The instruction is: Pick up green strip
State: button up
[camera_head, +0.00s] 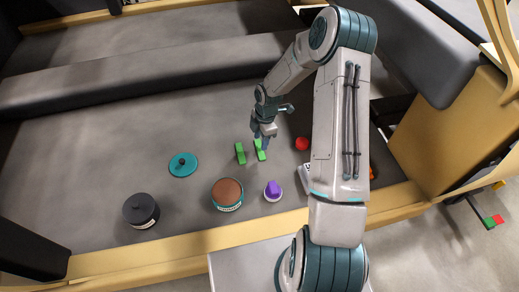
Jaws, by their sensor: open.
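Two short green strips lie side by side on the grey surface near the middle of the head view. The left green strip (240,153) lies clear of my arm. The right green strip (260,152) lies at my gripper's fingertips. My gripper (262,141) points down and is open, low over the right strip's upper end, which it partly hides. I cannot tell whether the fingers touch that strip.
A teal lid (183,169), a black pot (141,211), a brown-topped tin (227,195), a purple piece on a white dish (273,190) and a red round piece (302,143) stand around. A raised grey ledge (150,97) runs behind. The grey surface at left is clear.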

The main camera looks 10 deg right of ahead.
aim_at(260, 146)
notch_tip(260, 146, down, 3)
jog(key=shift+a+f, duration=0.1)
jog(key=shift+a, duration=0.05)
grip_shut()
dwell(0.4)
